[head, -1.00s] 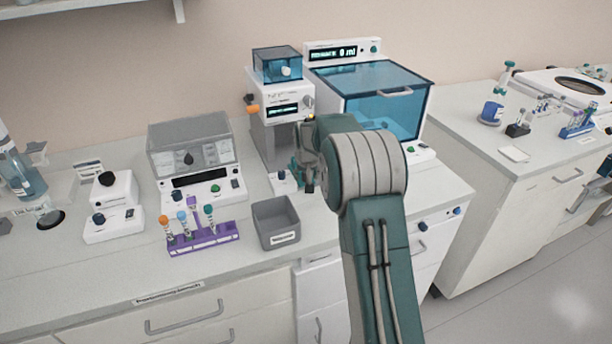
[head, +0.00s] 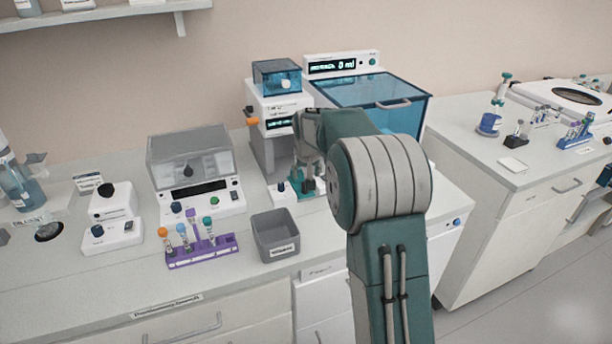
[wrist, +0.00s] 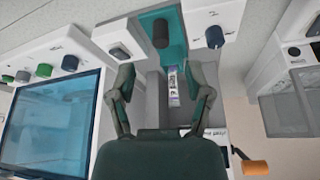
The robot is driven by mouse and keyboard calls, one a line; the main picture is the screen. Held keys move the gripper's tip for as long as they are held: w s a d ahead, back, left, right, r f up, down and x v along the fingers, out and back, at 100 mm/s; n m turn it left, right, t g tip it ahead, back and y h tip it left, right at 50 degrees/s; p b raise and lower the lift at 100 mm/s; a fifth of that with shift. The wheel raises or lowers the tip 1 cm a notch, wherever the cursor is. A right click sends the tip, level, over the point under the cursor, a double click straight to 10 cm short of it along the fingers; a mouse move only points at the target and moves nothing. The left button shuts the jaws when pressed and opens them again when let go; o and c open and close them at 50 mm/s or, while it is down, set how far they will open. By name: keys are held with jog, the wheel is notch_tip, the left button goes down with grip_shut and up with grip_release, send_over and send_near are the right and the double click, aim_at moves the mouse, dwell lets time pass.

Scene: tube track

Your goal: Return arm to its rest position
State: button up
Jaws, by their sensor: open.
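My arm reaches over the bench in the head view, and my gripper (head: 308,186) is at the front of a tall white device (head: 272,120) with a blue-lidded box on top and an orange lever. In the wrist view my gripper (wrist: 161,80) is open, its two fingers spread apart. A small tube with a purple and white label (wrist: 173,88) shows between the fingers, at the device's teal part (wrist: 178,42). The fingers appear apart from the tube. My wrist hides part of the device's lower front in the head view.
A blue-lidded machine (head: 372,98) stands right behind my arm. A grey bin (head: 276,240), a purple tube rack (head: 203,252) and a grey-lidded machine (head: 190,160) stand to the left. A second bench (head: 530,180) is at the right, across a floor gap.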

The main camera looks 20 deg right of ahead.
dwell(0.3)
jog(key=s+a+r+n, duration=0.1)
jog(key=s+a+r, duration=0.4)
jog(key=s, duration=0.4)
jog(key=s+a+r, duration=0.3)
jog(key=s+r, duration=0.3)
jog(key=s, duration=0.4)
jog(key=s+a+f+n, duration=0.1)
jog(key=s+a, duration=0.1)
jog(key=s, duration=0.8)
jog(key=s+a+f+n+t+y, duration=0.1)
jog(key=s+a, duration=0.1)
jog(key=s, duration=0.8)
jog(key=shift+a+f, duration=0.3)
jog(key=shift+f, duration=0.1)
